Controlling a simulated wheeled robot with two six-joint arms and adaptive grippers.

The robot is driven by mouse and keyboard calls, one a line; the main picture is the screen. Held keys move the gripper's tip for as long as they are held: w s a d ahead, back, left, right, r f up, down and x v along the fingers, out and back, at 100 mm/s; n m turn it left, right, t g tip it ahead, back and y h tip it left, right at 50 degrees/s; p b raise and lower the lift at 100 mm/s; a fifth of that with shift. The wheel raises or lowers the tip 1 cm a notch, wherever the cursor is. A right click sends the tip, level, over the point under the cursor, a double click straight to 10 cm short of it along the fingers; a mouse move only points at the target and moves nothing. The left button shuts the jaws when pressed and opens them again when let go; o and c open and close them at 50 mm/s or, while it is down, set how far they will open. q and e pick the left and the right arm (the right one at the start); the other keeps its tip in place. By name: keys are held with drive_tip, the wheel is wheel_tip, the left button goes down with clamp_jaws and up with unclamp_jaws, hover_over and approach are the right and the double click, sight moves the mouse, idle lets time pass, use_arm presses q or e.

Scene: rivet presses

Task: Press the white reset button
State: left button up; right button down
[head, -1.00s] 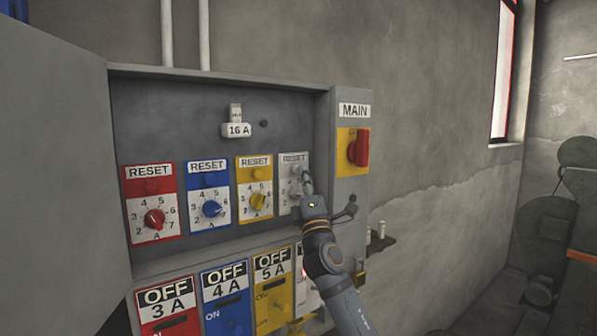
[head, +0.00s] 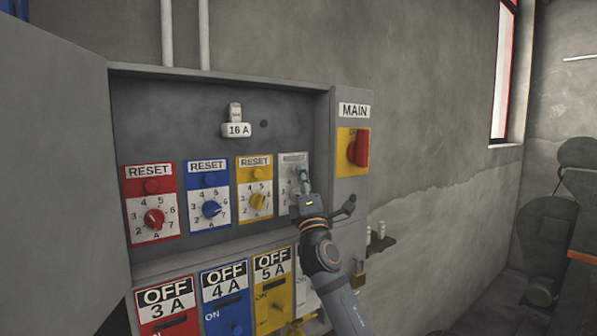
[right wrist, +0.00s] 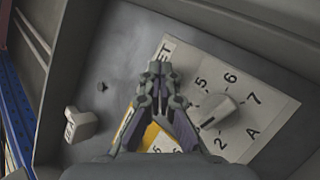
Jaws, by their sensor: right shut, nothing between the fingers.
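The white panel (head: 285,191) is the rightmost of the coloured panels inside the open grey cabinet. Its white reset button is hidden behind my right gripper (head: 304,174). The gripper is shut and empty, with its tips in front of the panel's upper part, just below the RESET label (head: 293,158). In the right wrist view the shut fingertips (right wrist: 160,70) overlap the edge of the white panel (right wrist: 258,104) beside the letters "ET". The white panel's dial (right wrist: 217,111) is to their right. I cannot tell whether the tips touch the button. My left gripper is not in view.
Yellow (head: 255,178), blue (head: 208,190) and red (head: 151,204) reset panels are to the left. The red MAIN switch (head: 359,148) is close on the right. OFF switches (head: 222,300) line the lower section. The open cabinet door (head: 60,180) blocks the left side.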

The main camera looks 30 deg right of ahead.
drive_tip(key=shift+s, duration=0.95)
drive_tip(key=shift+s+d, duration=0.15)
drive_tip(key=shift+s, duration=1.1)
drive_tip(key=shift+s+d, duration=0.1)
drive_tip(key=shift+s, duration=1.1)
